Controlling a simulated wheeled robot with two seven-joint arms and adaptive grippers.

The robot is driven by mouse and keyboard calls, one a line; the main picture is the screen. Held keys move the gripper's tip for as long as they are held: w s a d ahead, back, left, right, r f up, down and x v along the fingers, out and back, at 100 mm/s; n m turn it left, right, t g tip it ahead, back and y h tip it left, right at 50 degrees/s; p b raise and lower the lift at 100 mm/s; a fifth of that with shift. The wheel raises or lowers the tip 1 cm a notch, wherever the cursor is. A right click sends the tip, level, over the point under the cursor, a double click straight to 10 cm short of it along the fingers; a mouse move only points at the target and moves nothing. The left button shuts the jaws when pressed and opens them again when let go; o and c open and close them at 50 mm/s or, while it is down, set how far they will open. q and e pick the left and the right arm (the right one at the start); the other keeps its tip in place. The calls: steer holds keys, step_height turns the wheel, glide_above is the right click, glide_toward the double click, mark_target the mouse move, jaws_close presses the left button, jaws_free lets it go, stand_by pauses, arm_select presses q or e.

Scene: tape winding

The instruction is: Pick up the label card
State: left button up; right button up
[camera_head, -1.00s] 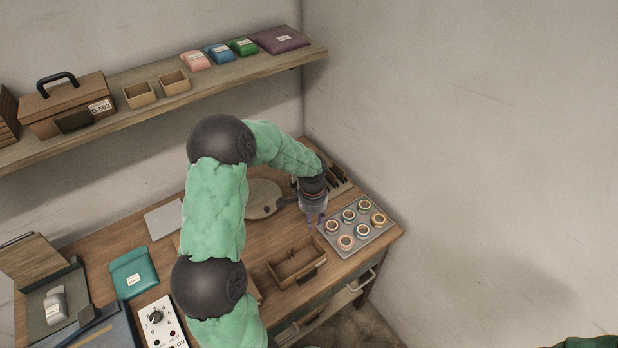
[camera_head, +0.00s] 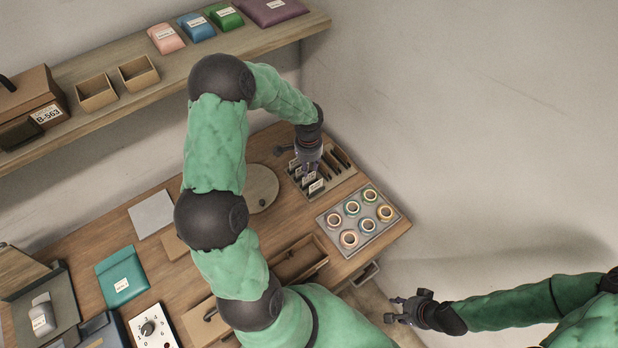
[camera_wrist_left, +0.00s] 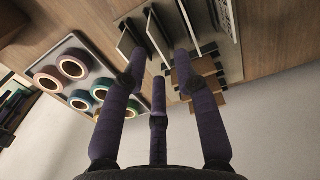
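My left gripper (camera_head: 309,170) points down over the rack, close to the cards. In the left wrist view its fingers (camera_wrist_left: 160,60) are spread, with the cards just beyond the tips. I cannot tell whether a finger touches a card. My right gripper (camera_head: 393,310) is open and empty, off the table's front right edge.
A grey tray of tape rolls (camera_head: 333,220) lies just in front of the rack. A round disc (camera_head: 262,189) is left of it, and an open wooden box (camera_head: 298,262) stands nearer. A shelf (camera_head: 180,85) with boxes and packets runs along the wall above.

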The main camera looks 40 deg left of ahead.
mark_target(309, 177)
arm_select(q)
step_height(309, 177, down, 7)
steer(key=shift+w+r, duration=0.1)
jaws_close()
stand_by(0.3)
